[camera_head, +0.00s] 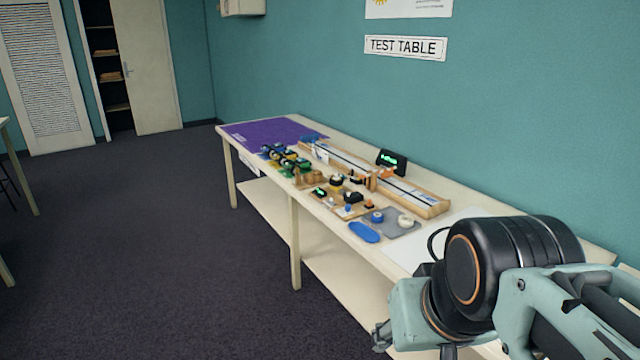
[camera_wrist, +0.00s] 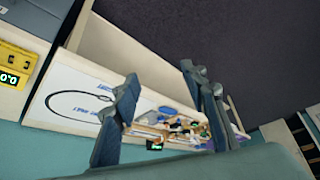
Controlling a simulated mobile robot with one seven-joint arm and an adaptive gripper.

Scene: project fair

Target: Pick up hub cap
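I cannot make out for sure which piece is the hub cap. Small round pieces stand toward the near end of the test table: a blue one (camera_head: 377,216) and a white one (camera_head: 406,221), both on a grey mat (camera_head: 392,230). In the wrist view the tabletop clutter (camera_wrist: 185,130) is small and blurred between and beyond my fingers. My gripper (camera_wrist: 160,75) is open with nothing between its fingers. In the head view my arm is at the lower right, and the gripper's end is partly cut off by the bottom edge.
The long test table (camera_head: 245,146) runs along the teal wall. It holds a purple mat (camera_head: 265,132), a wooden track (camera_head: 410,193), a black display (camera_head: 391,161), several small vehicles, a blue oval (camera_head: 364,232) and a white sheet (camera_head: 425,247). The dark floor (camera_head: 170,240) at left is clear.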

